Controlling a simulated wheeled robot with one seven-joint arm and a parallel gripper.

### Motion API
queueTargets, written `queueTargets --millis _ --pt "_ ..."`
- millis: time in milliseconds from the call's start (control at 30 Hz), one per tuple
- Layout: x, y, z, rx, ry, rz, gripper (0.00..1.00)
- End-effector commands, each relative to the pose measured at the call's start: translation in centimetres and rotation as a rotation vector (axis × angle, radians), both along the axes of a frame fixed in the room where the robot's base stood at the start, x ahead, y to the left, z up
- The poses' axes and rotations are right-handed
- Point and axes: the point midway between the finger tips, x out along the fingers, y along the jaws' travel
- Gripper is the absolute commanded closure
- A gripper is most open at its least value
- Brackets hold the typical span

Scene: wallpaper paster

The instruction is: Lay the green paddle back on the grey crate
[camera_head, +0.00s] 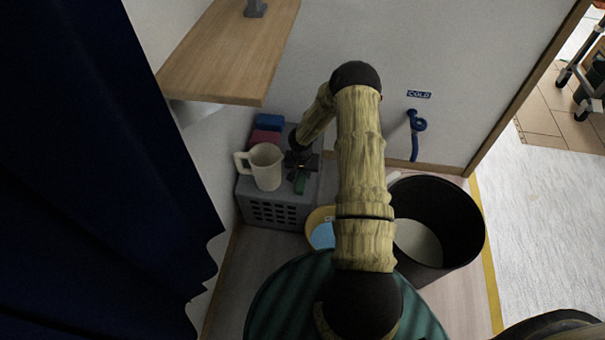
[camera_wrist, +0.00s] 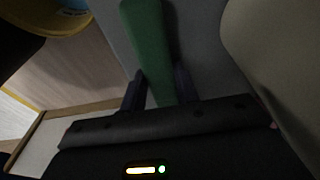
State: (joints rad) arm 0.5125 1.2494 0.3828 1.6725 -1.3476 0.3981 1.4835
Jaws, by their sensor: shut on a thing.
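My gripper (camera_head: 301,164) is over the top of the grey crate (camera_head: 275,213), to the right of the cream jug (camera_head: 266,168). It is shut on the green paddle (camera_head: 299,185), which points toward the crate's front. In the wrist view the green paddle (camera_wrist: 146,45) stands between the two dark fingers of my gripper (camera_wrist: 159,88), with the grey crate (camera_wrist: 195,45) behind it. I cannot tell whether the paddle touches the crate's top. The part between the fingers is partly hidden.
The jug (camera_wrist: 275,60) is close beside the gripper in the wrist view. Blue (camera_head: 270,121) and red (camera_head: 265,136) blocks lie behind the jug. A yellow bucket (camera_head: 313,217) and a black bin (camera_head: 462,255) stand right of the crate. A wooden shelf (camera_head: 220,60) juts out above.

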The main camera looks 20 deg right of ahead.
Motion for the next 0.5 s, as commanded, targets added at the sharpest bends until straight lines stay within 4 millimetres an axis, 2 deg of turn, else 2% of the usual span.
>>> queueTargets --millis 200,233,300,500 --pt "0.0 0.01 -0.18 0.0 0.0 0.0 0.99" --pt "-0.02 0.01 -0.07 0.001 0.001 0.0 0.64" --pt "-0.03 0.02 -0.06 0.001 0.001 0.0 0.5" --pt "-0.03 0.02 -0.06 0.001 0.001 0.0 0.48"
